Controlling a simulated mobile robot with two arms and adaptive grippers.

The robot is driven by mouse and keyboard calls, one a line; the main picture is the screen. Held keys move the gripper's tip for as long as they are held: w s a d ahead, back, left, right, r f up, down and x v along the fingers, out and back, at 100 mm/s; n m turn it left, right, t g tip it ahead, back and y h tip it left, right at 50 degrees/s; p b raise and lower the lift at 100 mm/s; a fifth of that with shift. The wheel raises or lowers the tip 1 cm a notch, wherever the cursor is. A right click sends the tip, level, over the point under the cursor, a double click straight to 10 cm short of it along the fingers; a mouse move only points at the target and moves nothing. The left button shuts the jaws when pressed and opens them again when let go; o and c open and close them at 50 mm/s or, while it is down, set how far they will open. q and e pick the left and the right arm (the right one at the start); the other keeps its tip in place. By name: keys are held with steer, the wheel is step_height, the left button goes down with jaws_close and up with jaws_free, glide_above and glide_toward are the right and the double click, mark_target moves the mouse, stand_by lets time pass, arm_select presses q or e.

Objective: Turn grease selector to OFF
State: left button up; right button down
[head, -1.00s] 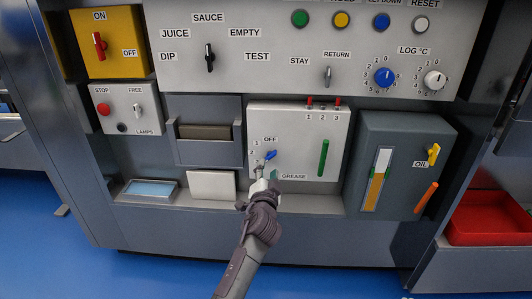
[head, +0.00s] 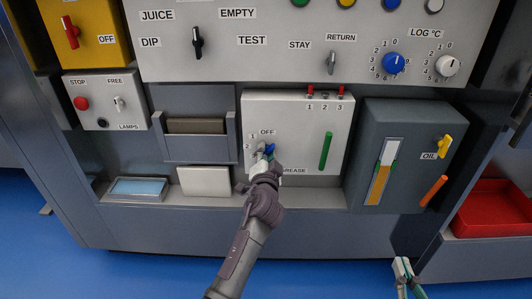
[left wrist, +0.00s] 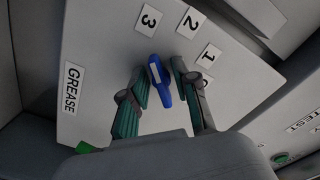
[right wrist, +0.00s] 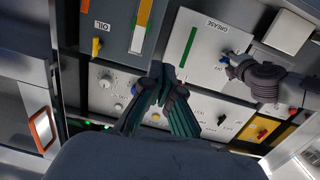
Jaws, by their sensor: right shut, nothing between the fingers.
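The grease selector is a blue knob (head: 270,149) on the white grease panel (head: 293,110), with OFF above it and numbers at its left. In the left wrist view the knob (left wrist: 160,80) has a pale stripe and stands between the two fingers of my left gripper (left wrist: 163,82). These fingers are apart, close on either side of the knob; I cannot tell whether they touch it. In the head view my left gripper (head: 264,157) partly covers the selector. My right gripper (head: 402,266) is shut and empty, low at the right, away from the panel.
The oil unit (head: 365,150), with a yellow knob (head: 443,147) and an orange handle (head: 433,191), juts out at the right. A red tray (head: 495,205) stands further right.

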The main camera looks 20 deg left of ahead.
arm_select(q)
jaws_close()
